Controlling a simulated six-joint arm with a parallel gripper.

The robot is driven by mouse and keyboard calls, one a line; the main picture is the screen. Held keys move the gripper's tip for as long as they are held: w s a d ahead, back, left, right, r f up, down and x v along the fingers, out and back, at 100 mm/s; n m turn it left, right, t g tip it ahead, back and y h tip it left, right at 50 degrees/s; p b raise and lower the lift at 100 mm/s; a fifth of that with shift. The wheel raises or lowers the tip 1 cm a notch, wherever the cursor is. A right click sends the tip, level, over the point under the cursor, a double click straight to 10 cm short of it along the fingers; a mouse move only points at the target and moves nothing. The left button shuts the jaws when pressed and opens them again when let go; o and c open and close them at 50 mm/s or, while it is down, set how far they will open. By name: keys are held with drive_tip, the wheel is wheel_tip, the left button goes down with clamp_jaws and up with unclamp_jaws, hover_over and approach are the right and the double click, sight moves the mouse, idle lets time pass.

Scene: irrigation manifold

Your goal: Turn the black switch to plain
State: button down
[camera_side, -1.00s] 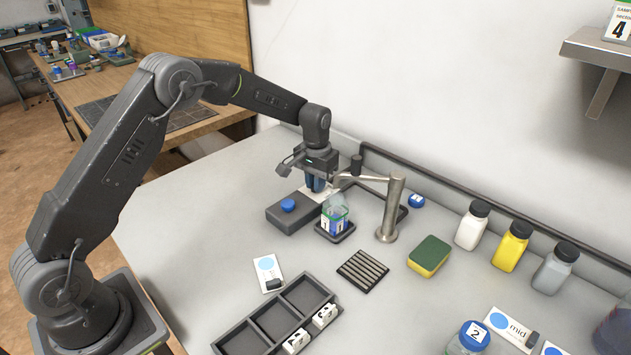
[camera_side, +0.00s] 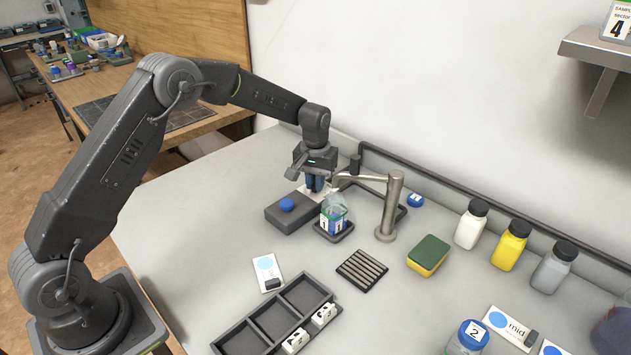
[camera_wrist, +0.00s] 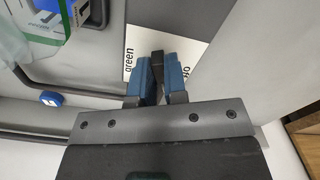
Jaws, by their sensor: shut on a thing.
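The black switch (camera_wrist: 157,62) is a narrow dark lever on a white label plate (camera_wrist: 172,40) in the wrist view. The word "green" reads along the plate's left side; a partly covered word shows at the right. I cannot read "plain" anywhere. My gripper (camera_wrist: 158,68) has blue finger pads on either side of the lever and is shut on it.
Close by stand a dark box with a blue button (camera_side: 287,204), a clear container on a small stand (camera_side: 334,217) and a metal spout post (camera_side: 391,210). A sponge (camera_side: 429,256), a slotted tray (camera_side: 275,315) and several bottles stand farther off. A blue cap (camera_wrist: 51,98) lies left of my gripper.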

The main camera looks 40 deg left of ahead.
drive_tip(key=c, duration=1.2)
unclamp_jaws()
drive_tip(key=shift+o, duration=0.2)
drive_tip(key=shift+r, duration=0.15)
wheel_tip(320, 180, up, 14)
drive_tip(key=shift+f, duration=0.2)
